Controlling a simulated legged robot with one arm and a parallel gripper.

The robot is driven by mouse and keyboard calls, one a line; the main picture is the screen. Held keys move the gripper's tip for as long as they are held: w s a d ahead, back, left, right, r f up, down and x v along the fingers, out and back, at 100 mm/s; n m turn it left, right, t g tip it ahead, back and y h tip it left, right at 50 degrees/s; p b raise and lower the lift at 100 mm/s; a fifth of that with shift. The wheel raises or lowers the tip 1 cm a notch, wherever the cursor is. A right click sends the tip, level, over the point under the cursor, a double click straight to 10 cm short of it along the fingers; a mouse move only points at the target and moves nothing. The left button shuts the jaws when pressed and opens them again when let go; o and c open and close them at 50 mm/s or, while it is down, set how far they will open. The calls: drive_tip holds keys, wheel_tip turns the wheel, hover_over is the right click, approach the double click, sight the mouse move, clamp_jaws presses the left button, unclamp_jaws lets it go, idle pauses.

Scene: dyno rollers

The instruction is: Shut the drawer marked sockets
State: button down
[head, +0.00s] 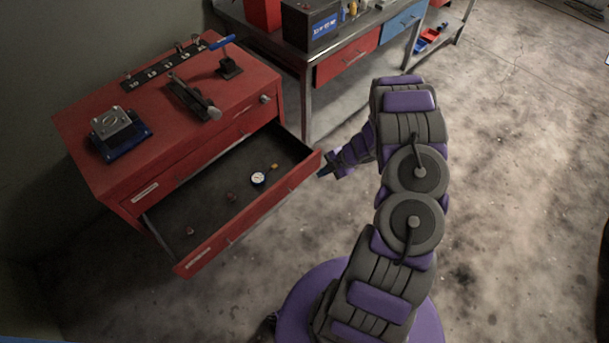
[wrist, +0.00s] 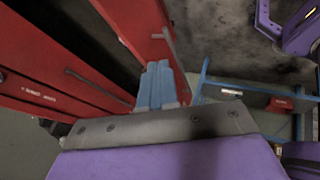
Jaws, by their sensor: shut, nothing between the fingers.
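A red drawer (head: 240,235) stands pulled well out of the red cabinet (head: 110,185) in the head view. A pale label strip sits near the left end of its front, too small to read. Inside lie a round white gauge (head: 258,179) and a few small parts. My gripper (head: 325,172) is at the right end of the drawer front, very close to it; I cannot tell whether it touches. In the wrist view the blue fingers (wrist: 160,82) are together and empty, beside a red drawer panel with a grey handle (wrist: 168,40).
The cabinet top holds a blue-based device (head: 120,132), a black rail and a blue-handled lever tool (head: 228,62). A workbench (head: 345,45) with red and blue drawers stands behind, its leg near the cabinet's right side. The concrete floor at right is clear.

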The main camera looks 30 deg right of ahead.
drive_tip(key=b, duration=0.2)
approach(291, 180)
wheel_tip(291, 180, down, 4)
drive_tip(key=s+a, duration=0.1)
drive_tip(key=s, duration=0.2)
drive_tip(key=w, duration=0.1)
drive_tip(key=w+a, duration=0.1)
drive_tip(key=w, duration=0.2)
drive_tip(key=shift+w+a, duration=0.25)
drive_tip(key=shift+a, duration=0.15)
drive_tip(key=shift+w+d, duration=0.1)
drive_tip(key=shift+w, duration=0.05)
